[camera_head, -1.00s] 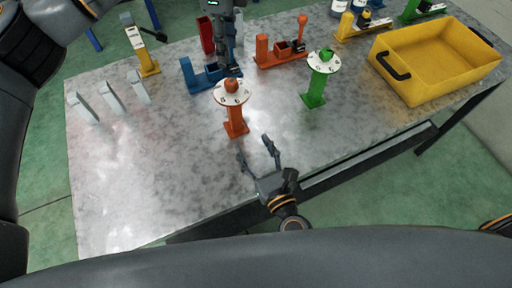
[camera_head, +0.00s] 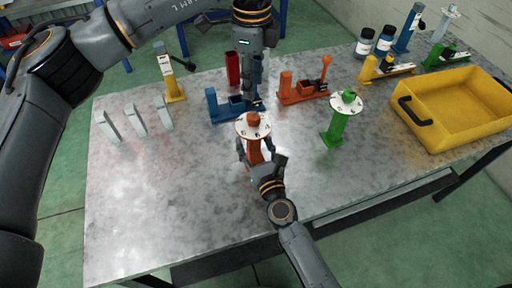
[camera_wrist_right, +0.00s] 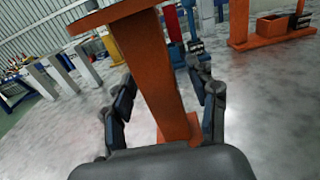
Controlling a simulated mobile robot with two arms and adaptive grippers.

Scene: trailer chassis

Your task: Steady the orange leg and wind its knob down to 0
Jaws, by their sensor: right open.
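The orange leg (camera_head: 254,151) stands upright on the metal table, with a white numbered dial (camera_head: 241,130) and an orange knob (camera_head: 253,117) on top. My right gripper (camera_head: 257,157) is low at the leg, coming from the table's front edge. In the right wrist view the orange leg (camera_wrist_right: 155,70) stands between the open fingers of my right gripper (camera_wrist_right: 163,85), with gaps visible on both sides. My left gripper (camera_head: 254,97) points down just behind and above the knob, apart from it. Its finger opening is unclear. The dial reading is too small to tell.
A green leg (camera_head: 335,127) with its own dial stands to the right. A blue fixture (camera_head: 228,108) and an orange fixture (camera_head: 302,95) stand behind. A yellow bin (camera_head: 455,133) is at the right. Grey upright plates (camera_head: 135,119) stand at the left. The table's front left is clear.

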